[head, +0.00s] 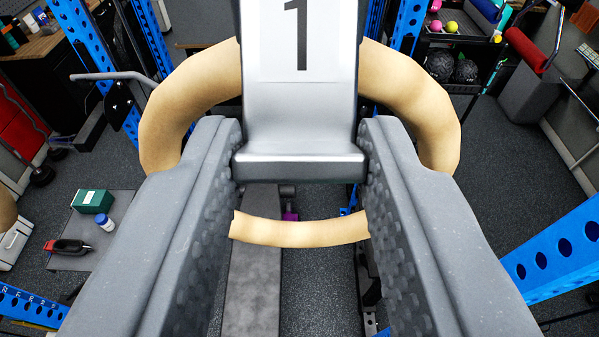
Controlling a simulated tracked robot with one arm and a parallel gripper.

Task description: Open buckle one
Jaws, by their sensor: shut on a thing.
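Buckle one is a silver-grey metal buckle (300,110) with a black "1" on its white upper face. It stands upright at the top middle of the head view, and its upper end is cut off by the frame. My gripper (300,152) has its two dark grey, dimpled fingers on either side of the buckle's wide lower lip. The fingers are shut on that lip, with the fingertips touching its left and right ends. A thick tan ring (412,100) passes behind the buckle and my fingers; its lower part shows between them.
Blue perforated rack posts (88,60) stand at the left, with another blue beam (555,250) at the right. A grey bench (252,290) lies below. A low table with a green box (93,201) is at lower left. A ball shelf (455,38) stands at upper right.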

